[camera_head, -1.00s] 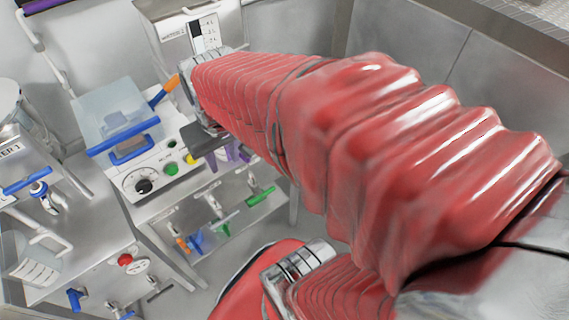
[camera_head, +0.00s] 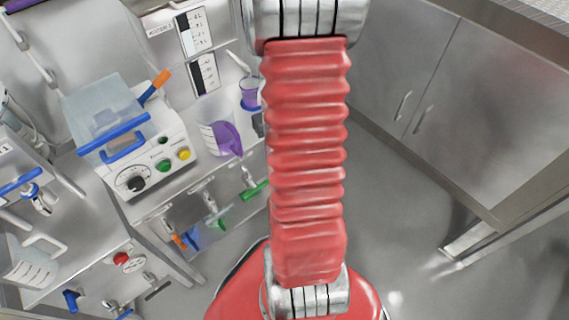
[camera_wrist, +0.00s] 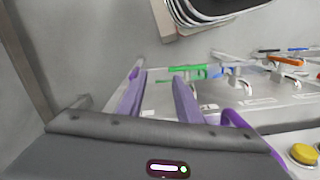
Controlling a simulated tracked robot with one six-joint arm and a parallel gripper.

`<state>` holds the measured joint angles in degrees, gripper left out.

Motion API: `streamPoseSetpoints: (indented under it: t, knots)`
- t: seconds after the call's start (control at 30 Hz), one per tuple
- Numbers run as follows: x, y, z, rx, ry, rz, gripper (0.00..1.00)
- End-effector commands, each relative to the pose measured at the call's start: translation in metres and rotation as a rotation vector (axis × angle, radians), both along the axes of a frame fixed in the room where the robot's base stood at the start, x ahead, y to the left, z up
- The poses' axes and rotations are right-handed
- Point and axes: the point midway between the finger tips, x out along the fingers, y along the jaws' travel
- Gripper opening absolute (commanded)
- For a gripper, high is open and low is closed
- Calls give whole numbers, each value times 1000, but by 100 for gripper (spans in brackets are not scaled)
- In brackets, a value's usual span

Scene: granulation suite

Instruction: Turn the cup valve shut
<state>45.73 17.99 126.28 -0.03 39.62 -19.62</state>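Several small steel valves with coloured handles line the front of the steel bench. I cannot tell which is the cup valve. A green valve handle (camera_head: 254,190) is rightmost, and orange (camera_head: 178,241) and blue (camera_head: 192,238) handles are to its left.
A clear jug with a purple handle (camera_head: 226,138) and a purple cup (camera_head: 249,90) stand on the bench. A white control box (camera_head: 150,160) with knobs is left of them. Cabinets (camera_head: 440,120) line the right. Open floor (camera_head: 410,220) lies between.

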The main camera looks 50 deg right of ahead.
Motion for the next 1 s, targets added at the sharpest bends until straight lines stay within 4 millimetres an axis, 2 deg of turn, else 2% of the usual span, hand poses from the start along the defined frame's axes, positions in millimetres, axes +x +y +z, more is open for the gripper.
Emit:
streamPoseSetpoints:
  t: [0.03,0.2,0.37,0.53,1.0]
  knots:
    - [-3,-10,-13,8,4,5,32]
    - [-6,-42,-46,6,-8,72,32]
    - [2,-66,-61,-25,-39,180,32]
    - [7,-71,-60,-42,-53,236,32]
    - [7,-71,-66,-42,-53,235,32]
